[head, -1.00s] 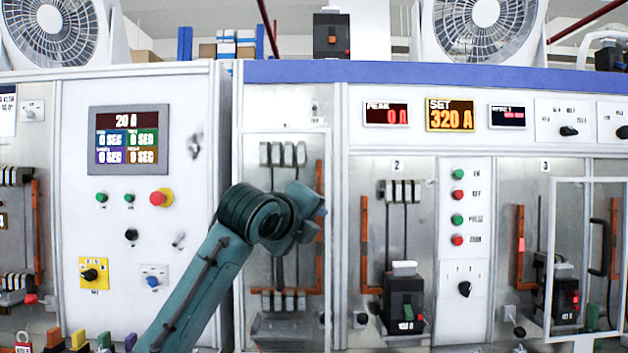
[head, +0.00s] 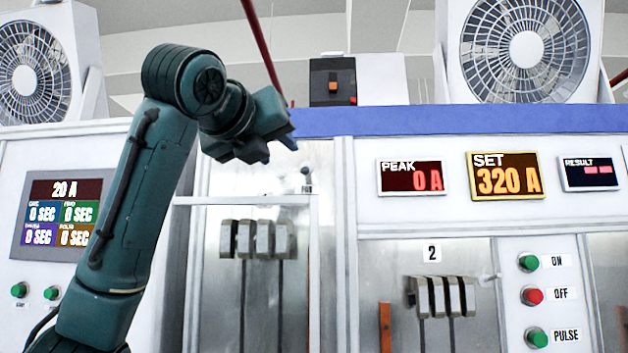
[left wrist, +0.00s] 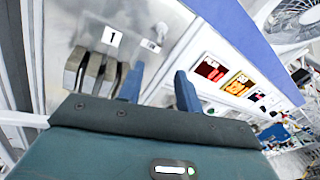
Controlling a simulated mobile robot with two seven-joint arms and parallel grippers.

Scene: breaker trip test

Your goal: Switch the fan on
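A small toggle switch (head: 306,171) with a label that seems to read FAN (head: 306,189) sits on the panel above bay 1. In the left wrist view the switch (left wrist: 161,30) shows small, beyond the fingers. My left gripper (head: 277,150) is just up and left of the switch in the head view, apart from it in the picture. Its two blue fingers are spread and empty in the left wrist view (left wrist: 158,90). A white fan (head: 524,52) stands on top at the right, and another fan (head: 38,72) at the left. My right gripper is not in view.
A framed door (head: 255,200) and grey terminals (head: 258,240) lie below the switch. PEAK (head: 411,178) and SET (head: 504,176) displays are to the right. A black breaker box (head: 332,81) stands above the blue rail (head: 400,119).

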